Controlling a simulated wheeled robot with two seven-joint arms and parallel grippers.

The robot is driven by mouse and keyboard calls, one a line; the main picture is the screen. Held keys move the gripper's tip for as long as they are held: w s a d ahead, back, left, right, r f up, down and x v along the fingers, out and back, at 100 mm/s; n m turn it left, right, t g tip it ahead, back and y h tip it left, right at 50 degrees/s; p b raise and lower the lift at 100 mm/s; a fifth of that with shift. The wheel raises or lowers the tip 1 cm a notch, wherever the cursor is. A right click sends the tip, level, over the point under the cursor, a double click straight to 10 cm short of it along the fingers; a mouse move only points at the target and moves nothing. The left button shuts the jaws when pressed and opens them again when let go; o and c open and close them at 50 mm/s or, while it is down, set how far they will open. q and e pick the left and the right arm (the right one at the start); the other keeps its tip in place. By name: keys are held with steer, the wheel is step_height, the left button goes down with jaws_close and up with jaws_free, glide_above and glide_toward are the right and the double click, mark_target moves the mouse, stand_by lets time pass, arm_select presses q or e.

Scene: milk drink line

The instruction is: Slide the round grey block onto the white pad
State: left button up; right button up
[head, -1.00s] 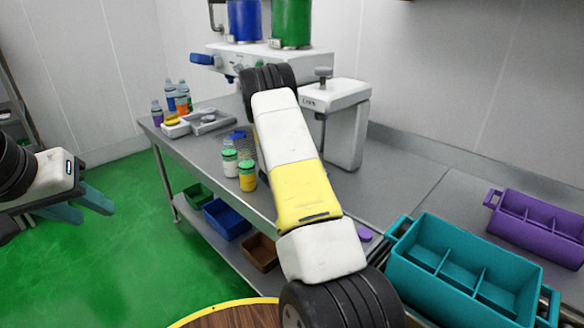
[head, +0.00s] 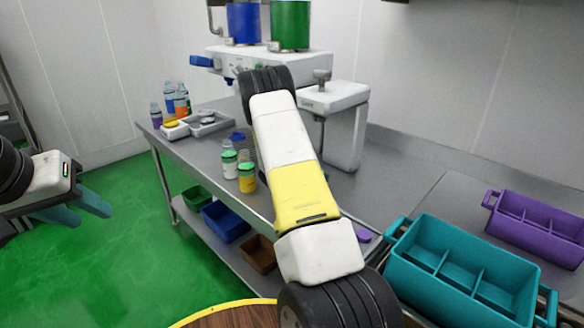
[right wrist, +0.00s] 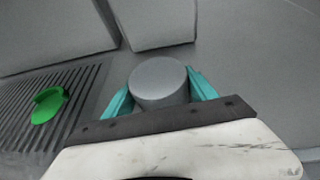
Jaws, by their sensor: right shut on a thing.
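The round grey block (right wrist: 160,82) stands between the teal fingers of my right gripper (right wrist: 160,92) in the right wrist view. The fingers are shut on its sides, and its flat round top faces the camera. In the head view my own right arm hides the right gripper and the block. I cannot make out the white pad in either view. My left gripper (head: 78,206) is at the left of the head view, over the green floor, away from the table. Its two teal fingers are apart and empty.
In the right wrist view, a dark ribbed grate (right wrist: 55,105) with a green piece (right wrist: 48,104) lies left of the block. Grey machine bodies (right wrist: 150,22) stand beyond it. Lidded jars (head: 246,178), a teal crate (head: 460,270) and a purple crate (head: 540,225) stand on the table.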

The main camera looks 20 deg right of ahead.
steer(key=shift+w+d+r, duration=0.1)
steer(key=shift+d+r, duration=0.15)
steer(key=shift+d, duration=0.25)
steer(key=shift+w+d+r, duration=0.1)
steer(key=shift+d+r, duration=0.15)
steer(key=shift+d, duration=0.25)
steer(key=o, duration=1.6)
steer(key=shift+w+f, duration=0.1)
steer(key=shift+w, duration=0.05)
steer(key=shift+o, duration=0.5)
steer(key=shift+w+a, duration=0.15)
steer(key=shift+s+a, duration=0.35)
steer(key=v, duration=0.5)
steer(key=w+a+f+v, duration=0.1)
steer(key=v, duration=0.2)
steer(key=shift+s+a+r, duration=0.15)
steer(key=shift+a, duration=0.05)
steer(key=shift+s+a, duration=0.55)
steer(key=shift+a, duration=0.5)
steer(key=shift+s+a, duration=0.5)
steer(key=shift+a, duration=0.55)
steer(key=shift+s+a, duration=0.55)
steer(key=shift+a, duration=0.5)
